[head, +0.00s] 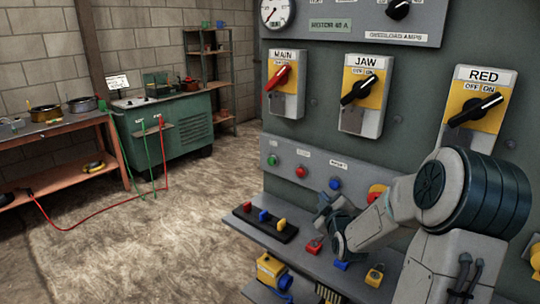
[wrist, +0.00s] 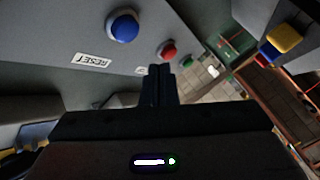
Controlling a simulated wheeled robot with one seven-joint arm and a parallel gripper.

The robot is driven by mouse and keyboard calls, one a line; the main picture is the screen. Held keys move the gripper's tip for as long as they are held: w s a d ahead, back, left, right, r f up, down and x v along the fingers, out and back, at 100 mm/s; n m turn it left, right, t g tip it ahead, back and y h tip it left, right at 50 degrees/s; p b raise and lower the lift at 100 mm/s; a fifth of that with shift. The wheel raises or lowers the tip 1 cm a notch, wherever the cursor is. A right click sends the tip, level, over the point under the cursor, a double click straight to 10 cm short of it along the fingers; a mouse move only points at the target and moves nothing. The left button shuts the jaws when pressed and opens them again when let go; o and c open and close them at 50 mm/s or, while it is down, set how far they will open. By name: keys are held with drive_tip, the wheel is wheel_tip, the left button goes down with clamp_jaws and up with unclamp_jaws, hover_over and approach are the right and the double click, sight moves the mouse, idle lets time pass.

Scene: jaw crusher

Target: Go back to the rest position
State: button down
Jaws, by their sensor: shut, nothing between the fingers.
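My gripper (head: 326,203) is in front of the lower part of the control panel (head: 315,120), close to the blue reset button (head: 335,184). In the wrist view the fingers of my gripper (wrist: 159,72) are together with nothing between them. The blue button (wrist: 123,26) is at the upper left there, apart from the fingers. The red button (wrist: 168,49) and green button (wrist: 187,62) lie beyond the fingertips. My forearm partly hides the right side of the panel.
The panel has MAIN (head: 283,78), JAW (head: 360,92) and RED (head: 474,112) switches. The shelf below holds a red padlock (head: 314,246), a yellow padlock (head: 374,275) and a black block with coloured pegs (head: 264,222). Open floor (head: 190,235) lies left, beyond it a workbench (head: 60,128) and green machine (head: 170,125).

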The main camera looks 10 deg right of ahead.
drive_tip(key=s+a+r+m+g+p, duration=0.3)
drive_tip(key=s+a+g, duration=0.1)
drive_tip(key=s, duration=0.6)
drive_tip(key=s+a+r+m+g+y+p, duration=0.1)
drive_tip(key=s+a+g, duration=0.4)
drive_tip(key=s, duration=0.5)
drive_tip(key=s+a+r+m+g+p, duration=0.4)
drive_tip(key=s+a, duration=0.4)
drive_tip(key=s, duration=0.3)
drive_tip(key=shift+r+m+g+y+p, duration=0.3)
drive_tip(key=shift+r+g+y+p, duration=0.1)
drive_tip(key=shift+r+g+p, duration=0.35)
drive_tip(key=shift+s, duration=0.1)
